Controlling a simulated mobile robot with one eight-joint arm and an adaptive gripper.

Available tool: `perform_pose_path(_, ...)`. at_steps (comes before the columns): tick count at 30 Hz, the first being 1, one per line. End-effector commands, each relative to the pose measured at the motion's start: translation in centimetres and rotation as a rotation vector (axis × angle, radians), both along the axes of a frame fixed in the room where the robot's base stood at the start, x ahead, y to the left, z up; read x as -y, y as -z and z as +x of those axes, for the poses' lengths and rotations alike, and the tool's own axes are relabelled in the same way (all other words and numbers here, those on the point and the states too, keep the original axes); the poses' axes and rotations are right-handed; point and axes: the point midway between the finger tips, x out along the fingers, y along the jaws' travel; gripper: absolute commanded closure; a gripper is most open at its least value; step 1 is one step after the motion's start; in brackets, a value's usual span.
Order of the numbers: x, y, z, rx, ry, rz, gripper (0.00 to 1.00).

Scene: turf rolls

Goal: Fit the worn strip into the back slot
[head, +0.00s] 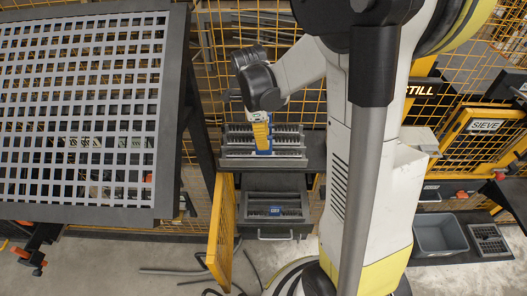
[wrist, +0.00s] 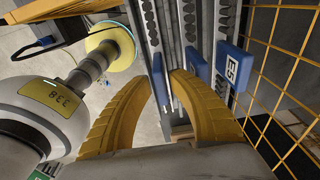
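My gripper (wrist: 166,76) has two curved yellow fingers with their tips close together on either side of a narrow blue tab (wrist: 158,84), which seems to belong to a grey strip (wrist: 148,32). In the head view my gripper (head: 262,150) points down at the grey slotted rack (head: 235,153); its tips and the tab overlap there. Other slotted strips stand side by side to the right in the wrist view, with blue tabs, one marked E5 (wrist: 230,70). Which strip is worn, and how deep the gripped strip sits, I cannot tell.
Below the rack is a drawer (head: 278,236) with a grey slotted insert (head: 272,207). A yellow mesh door (head: 221,225) stands open beside it. A large grid panel (head: 80,110) fills the left. A grey bin (head: 439,236) lies right. Yellow mesh fencing (wrist: 285,100) is close to the gripper.

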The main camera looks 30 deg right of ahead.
Motion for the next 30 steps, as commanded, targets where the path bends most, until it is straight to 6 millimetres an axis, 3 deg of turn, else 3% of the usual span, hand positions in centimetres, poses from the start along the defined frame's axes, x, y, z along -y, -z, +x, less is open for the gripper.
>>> perform_pose_path(4,0.14,1.53,-0.02,0.0,0.0,0.0,0.77)
perform_pose_path(11,0.15,1.66,-0.05,0.0,-0.001,0.0,0.77)
perform_pose_path(14,0.15,1.65,-0.05,0.0,-0.001,0.0,1.0)
perform_pose_path(30,0.14,1.26,-0.06,0.0,-0.001,0.0,1.0)
